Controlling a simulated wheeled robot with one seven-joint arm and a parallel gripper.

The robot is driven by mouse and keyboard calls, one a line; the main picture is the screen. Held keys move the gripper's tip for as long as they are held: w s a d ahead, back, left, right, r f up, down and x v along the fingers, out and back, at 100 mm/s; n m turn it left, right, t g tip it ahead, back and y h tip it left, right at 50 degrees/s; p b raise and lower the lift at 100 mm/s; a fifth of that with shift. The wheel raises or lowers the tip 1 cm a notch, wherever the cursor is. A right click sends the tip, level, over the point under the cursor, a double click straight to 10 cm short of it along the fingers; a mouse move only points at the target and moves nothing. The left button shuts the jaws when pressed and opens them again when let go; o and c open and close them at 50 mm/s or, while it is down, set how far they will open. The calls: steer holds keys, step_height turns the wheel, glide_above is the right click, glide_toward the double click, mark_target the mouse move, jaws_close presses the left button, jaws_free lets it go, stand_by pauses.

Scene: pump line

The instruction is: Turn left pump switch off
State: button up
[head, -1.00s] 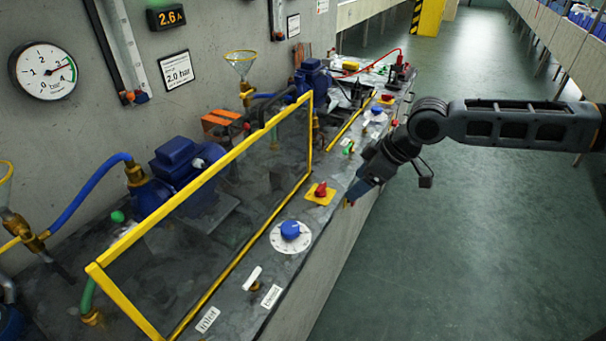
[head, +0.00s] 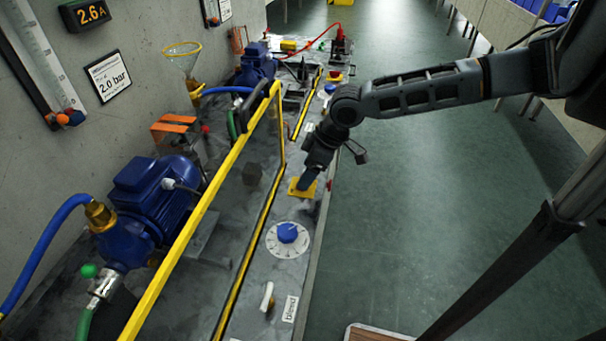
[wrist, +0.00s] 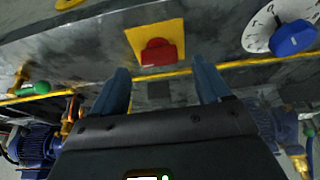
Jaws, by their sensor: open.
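The left pump switch is a red knob (wrist: 158,50) on a square yellow plate (wrist: 172,33), seen in the wrist view just beyond my fingertips and between them. In the head view my gripper (head: 307,183) is over the yellow plate (head: 295,190) and hides the red knob. My gripper's two blue fingers (wrist: 161,68) are apart with nothing held between them. I cannot tell whether either finger touches the knob. The left pump (head: 152,205) is the nearer blue one, behind the yellow-framed clear guard.
A blue dial (head: 288,232) on a white scale sits on the bench nearer than the switch. A white-handled valve (head: 267,297) is nearer still. The yellow guard frame (head: 210,212) runs along the bench.

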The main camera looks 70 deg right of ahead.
steer(key=shift+x, duration=1.4)
steer(key=shift+c, duration=0.2)
steer(key=c, duration=1)
